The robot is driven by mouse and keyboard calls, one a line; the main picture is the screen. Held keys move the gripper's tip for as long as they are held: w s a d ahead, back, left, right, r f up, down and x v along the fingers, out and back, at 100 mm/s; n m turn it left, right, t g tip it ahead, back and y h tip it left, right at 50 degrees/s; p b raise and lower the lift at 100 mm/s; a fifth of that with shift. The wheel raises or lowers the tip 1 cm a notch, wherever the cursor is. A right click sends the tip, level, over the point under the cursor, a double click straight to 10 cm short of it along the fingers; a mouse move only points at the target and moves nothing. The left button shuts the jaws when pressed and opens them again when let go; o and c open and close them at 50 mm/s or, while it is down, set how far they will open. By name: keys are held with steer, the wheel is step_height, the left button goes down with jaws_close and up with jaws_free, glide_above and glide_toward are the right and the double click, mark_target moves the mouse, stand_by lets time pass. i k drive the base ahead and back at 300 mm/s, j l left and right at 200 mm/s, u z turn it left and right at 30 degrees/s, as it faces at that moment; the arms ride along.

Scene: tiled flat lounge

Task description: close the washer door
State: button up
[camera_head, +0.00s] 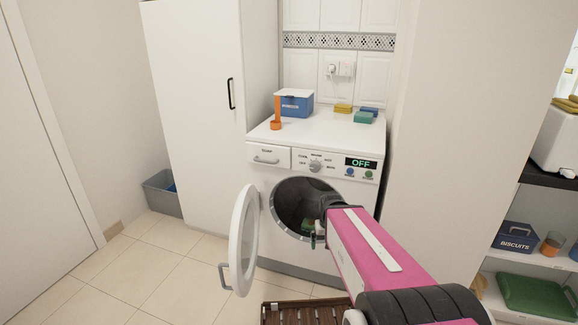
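The white washer (279,159) stands in an alcove, its display reading OFF. Its round white door (243,241) is swung wide open to the left, with a grey handle (224,276) at its outer lower edge. The dark drum opening (297,205) shows behind my arm, with something green low inside it. My pink arm reaches in from the lower right. My gripper (314,238) is in front of the right part of the opening, to the right of the door and apart from it. Its fingers are small and dark here, so I cannot tell their opening.
A brown slatted mat (300,312) lies on the floor before the washer. A grey bin (163,194) stands left of the tall white cabinet (195,100). Shelves (540,258) are at the right. Tiled floor left of the door is clear.

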mark_target(244, 226)
steer(key=l+u, duration=0.25)
steer(key=l, duration=0.75)
steer(key=k+l, duration=0.2)
steer(key=k, duration=0.25)
